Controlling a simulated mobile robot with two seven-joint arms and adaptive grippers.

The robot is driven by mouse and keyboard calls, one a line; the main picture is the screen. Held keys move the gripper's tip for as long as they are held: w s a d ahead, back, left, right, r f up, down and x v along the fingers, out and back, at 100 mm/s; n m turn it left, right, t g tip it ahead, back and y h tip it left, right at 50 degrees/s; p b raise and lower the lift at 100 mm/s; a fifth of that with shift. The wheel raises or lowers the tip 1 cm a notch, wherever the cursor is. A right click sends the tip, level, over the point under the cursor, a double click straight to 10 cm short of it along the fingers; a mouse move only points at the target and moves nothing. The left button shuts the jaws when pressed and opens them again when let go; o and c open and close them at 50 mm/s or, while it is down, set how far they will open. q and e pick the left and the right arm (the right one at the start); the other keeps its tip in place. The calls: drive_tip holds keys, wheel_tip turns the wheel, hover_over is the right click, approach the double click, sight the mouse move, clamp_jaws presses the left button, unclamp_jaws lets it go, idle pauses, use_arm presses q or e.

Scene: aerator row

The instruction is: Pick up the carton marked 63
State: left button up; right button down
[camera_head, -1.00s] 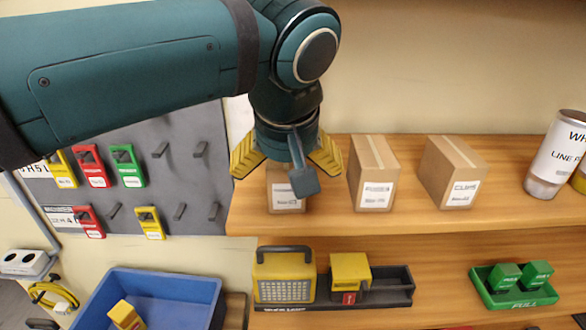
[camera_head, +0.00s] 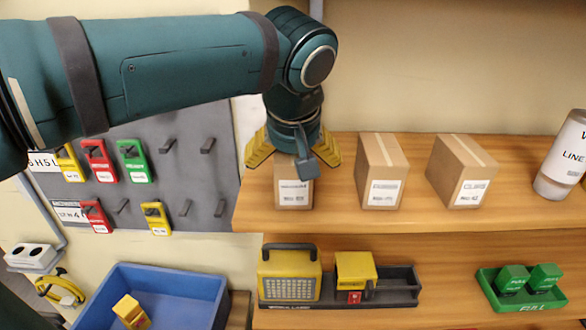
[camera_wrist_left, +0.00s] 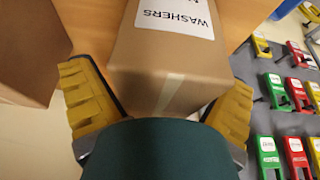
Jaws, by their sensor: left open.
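Three brown cartons stand upright in a row on the upper wooden shelf. The left carton (camera_head: 295,202) is partly hidden under my left gripper (camera_head: 293,158). In the left wrist view this carton (camera_wrist_left: 165,60) has a white label reading "WASHERS", and the line beside that is cut off. The middle carton (camera_head: 381,170) and right carton (camera_head: 461,170) have labels too small to read surely, so I cannot tell which is marked 63. My left gripper (camera_wrist_left: 160,108) is open, its yellow fingers on either side of the left carton's taped top. Contact is unclear. My right gripper is not in view.
A white can (camera_head: 561,155) stands at the shelf's right. A pegboard (camera_head: 205,165) with coloured tags hangs on the left. Below are a blue bin (camera_head: 175,285), a yellow lamp (camera_head: 290,274), a black tray (camera_head: 402,290) and a green tray (camera_head: 520,300).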

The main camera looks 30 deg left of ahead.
use_arm(q)
drive_tip(key=shift+f, duration=0.15)
drive_tip(key=c, duration=1.4)
drive_tip(key=shift+r, duration=0.2)
